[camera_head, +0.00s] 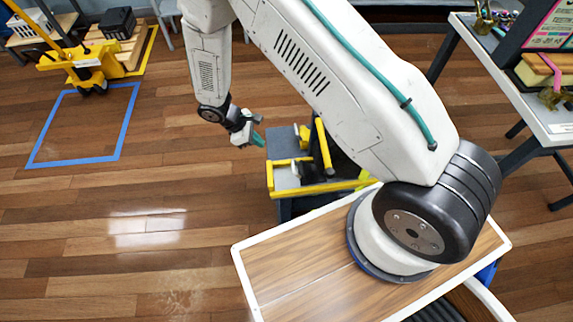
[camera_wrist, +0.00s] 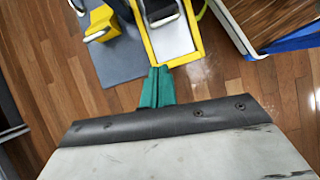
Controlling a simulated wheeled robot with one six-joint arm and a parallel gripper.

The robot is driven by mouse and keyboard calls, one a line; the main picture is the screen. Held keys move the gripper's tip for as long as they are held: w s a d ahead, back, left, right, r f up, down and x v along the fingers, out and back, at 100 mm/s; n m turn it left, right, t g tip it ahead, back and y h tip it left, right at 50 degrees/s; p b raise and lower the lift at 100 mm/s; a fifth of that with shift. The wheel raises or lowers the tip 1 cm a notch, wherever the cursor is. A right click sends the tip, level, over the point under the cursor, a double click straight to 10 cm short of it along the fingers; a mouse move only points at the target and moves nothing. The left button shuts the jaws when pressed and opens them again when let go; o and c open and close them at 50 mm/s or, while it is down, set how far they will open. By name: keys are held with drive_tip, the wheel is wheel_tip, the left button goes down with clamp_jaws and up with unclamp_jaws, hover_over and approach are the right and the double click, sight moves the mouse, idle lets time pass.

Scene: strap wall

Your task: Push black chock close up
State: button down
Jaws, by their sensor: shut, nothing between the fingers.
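My gripper (camera_head: 256,138) is shut and empty, its teal fingers together. It hangs at the left of a grey and yellow stand (camera_head: 284,180). In the wrist view the teal fingertips (camera_wrist: 158,72) overlap the near edge of a yellow-rimmed grey plate (camera_wrist: 172,40); I cannot tell whether they touch it. A dark shape (camera_head: 345,165) shows behind a yellow post, partly hidden by my arm; I cannot tell whether it is the black chock. No chock is clearly seen in the wrist view.
A yellow pallet jack (camera_head: 88,62) and a black box (camera_head: 117,22) on wooden boards stand at the back left. A blue floor outline (camera_head: 85,125) is empty. A white table (camera_head: 545,115) stands at the right.

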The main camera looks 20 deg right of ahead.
drive_tip(key=shift+n, duration=0.5)
drive_tip(key=a+x, duration=0.1)
drive_tip(key=x, duration=0.9)
drive_tip(key=s+a+f+x, duration=0.1)
drive_tip(key=x, duration=0.4)
drive_tip(key=shift+a+f, duration=0.2)
drive_tip(key=shift+a, duration=0.05)
drive_tip(key=shift+s+d+r, duration=0.1)
drive_tip(key=shift+s+d, duration=0.1)
drive_tip(key=shift+d, duration=0.4)
drive_tip(key=shift+s+d+r, duration=0.1)
drive_tip(key=shift+s+d, duration=0.1)
drive_tip(key=shift+d, duration=0.4)
drive_tip(key=shift+s+d+r, duration=0.1)
drive_tip(key=shift+s+d, duration=0.1)
drive_tip(key=shift+d, duration=0.4)
